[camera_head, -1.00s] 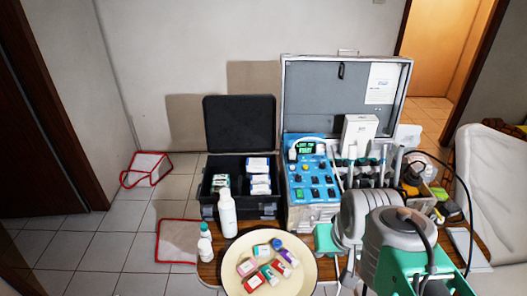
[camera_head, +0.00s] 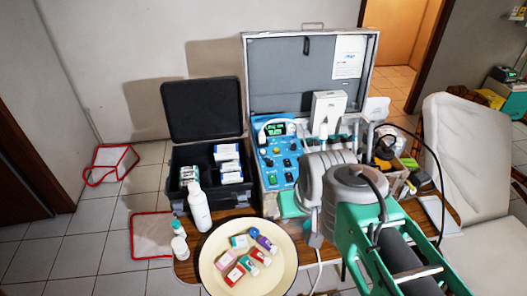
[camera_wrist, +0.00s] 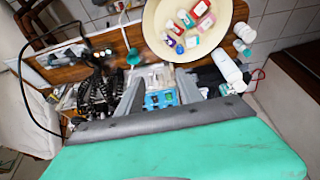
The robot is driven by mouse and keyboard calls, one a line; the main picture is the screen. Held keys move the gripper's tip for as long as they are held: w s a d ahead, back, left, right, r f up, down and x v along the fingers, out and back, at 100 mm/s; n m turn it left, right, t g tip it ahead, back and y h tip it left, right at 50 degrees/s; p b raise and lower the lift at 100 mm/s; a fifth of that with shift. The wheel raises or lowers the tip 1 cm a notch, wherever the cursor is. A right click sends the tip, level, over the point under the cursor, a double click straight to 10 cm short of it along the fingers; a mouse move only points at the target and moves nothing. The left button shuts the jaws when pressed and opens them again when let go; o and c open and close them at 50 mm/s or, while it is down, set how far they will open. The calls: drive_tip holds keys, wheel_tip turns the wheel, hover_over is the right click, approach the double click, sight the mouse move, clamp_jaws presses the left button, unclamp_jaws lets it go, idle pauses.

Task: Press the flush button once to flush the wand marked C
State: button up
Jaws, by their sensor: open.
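The blue control panel (camera_head: 275,158) stands in the open metal case, with a lit green display (camera_head: 275,129) at its top and several knobs and buttons below. I cannot tell which one is the flush button. Wands stand to the panel's right; one white and teal wand (camera_head: 323,130) shows, the others are partly hidden by my arm. No letter C is readable. My gripper (camera_wrist: 160,88) is open and empty in the wrist view, with its two grey fingers either side of the small visible part of the panel (camera_wrist: 161,99). I see no contact with the panel.
A cream round tray (camera_head: 213,272) with several small boxes and bottles lies in front of the case. A white bottle (camera_head: 199,209) stands beside it. An open black case (camera_head: 177,164) is to the left. A white chair (camera_head: 465,150) is at the right.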

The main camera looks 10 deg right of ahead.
clamp_jaws()
idle(1.5)
